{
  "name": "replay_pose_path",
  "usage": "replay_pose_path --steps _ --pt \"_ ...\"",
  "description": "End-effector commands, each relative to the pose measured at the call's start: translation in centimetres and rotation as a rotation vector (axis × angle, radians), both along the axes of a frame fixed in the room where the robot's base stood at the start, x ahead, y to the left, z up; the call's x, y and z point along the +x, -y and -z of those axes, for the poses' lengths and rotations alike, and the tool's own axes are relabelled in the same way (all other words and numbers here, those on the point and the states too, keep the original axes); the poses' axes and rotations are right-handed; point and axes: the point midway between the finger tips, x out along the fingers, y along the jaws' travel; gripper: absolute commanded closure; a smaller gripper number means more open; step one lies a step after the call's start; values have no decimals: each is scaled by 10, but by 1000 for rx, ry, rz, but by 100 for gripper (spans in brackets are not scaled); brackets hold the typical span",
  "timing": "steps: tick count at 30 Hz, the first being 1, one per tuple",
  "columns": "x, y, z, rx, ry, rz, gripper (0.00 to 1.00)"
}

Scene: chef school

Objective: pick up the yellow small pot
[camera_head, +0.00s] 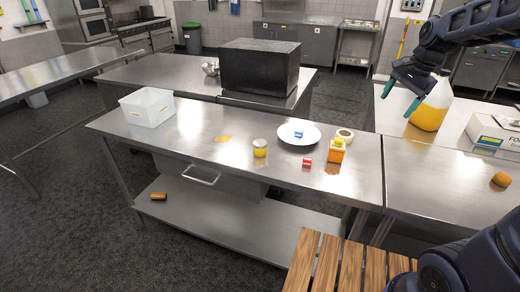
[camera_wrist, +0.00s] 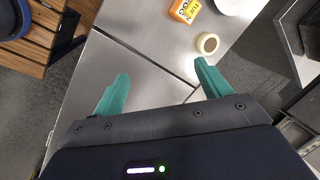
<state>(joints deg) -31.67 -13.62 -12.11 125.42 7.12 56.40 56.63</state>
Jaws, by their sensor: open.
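A small yellow pot (camera_head: 260,148) with a pale top stands upright on the middle steel table (camera_head: 185,140), left of a white plate. I see it only in the head view; it does not show in the wrist view. My gripper (camera_head: 400,98) is raised at the right, far to the right of the pot, near a large bottle. In the wrist view my gripper (camera_wrist: 162,76) has its two teal fingers spread wide with nothing between them, above the tables.
A red box (camera_head: 307,163), an orange box (camera_head: 336,153) and a tape roll (camera_head: 345,134) lie nearby. A white bin (camera_head: 148,117) and large black box (camera_head: 260,75) stand farther off. The orange-filled bottle (camera_head: 430,114) is at right.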

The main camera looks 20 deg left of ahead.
Motion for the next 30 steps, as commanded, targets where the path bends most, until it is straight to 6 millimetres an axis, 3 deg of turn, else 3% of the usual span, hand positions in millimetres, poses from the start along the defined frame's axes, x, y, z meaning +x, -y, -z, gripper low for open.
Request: replay_pose_path --steps 6,15,23,30 --pt "32 -71 17 12 -105 170 24" --pt "55 -179 52 -14 -214 421 24" --pt "51 -280 92 -61 -263 639 24" --pt "26 -375 134 -104 -264 834 24"
